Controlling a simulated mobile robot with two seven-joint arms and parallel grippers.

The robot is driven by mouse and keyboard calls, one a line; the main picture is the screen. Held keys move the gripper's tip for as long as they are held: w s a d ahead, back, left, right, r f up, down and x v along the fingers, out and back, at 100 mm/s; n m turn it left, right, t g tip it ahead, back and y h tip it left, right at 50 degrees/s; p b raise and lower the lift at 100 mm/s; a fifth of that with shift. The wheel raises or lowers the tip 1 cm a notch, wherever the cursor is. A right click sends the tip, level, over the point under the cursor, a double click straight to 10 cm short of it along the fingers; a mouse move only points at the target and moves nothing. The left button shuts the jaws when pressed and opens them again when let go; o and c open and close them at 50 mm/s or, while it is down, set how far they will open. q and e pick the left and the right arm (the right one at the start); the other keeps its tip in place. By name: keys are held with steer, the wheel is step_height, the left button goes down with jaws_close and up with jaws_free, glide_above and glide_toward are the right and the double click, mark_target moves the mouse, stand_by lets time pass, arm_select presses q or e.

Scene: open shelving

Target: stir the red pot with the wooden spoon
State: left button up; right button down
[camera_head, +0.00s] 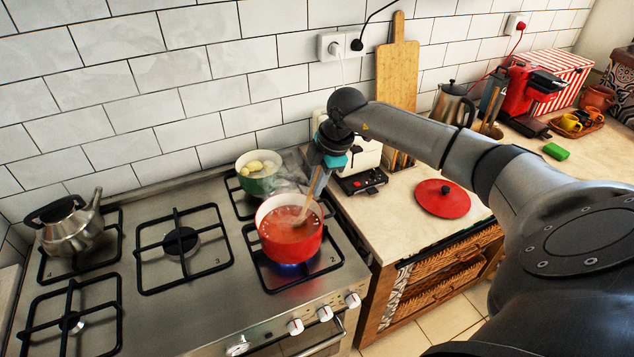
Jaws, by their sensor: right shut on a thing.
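The red pot (291,247) stands on the front right burner with a blue flame under it. It holds a reddish liquid, and faint steam rises near it. The wooden spoon (305,208) is tilted, with its lower end in the liquid; the spoon's tip is hidden below the surface. My right gripper (316,183) is above the back right part of the pot, pointing down, shut on the spoon's upper handle. My left gripper is not in view.
A green pot (259,178) with pale food stands close behind the red pot. A kettle (69,226) is at the left of the stove. A red lid (442,198) lies on the counter at right. A cutting board (397,75) leans on the tiled wall. The middle burners (182,243) are empty.

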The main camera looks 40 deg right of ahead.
step_height(320, 180, up, 9)
steer(key=p, duration=0.7)
steer(key=shift+r, duration=1.05)
steer(key=shift+f, duration=0.1)
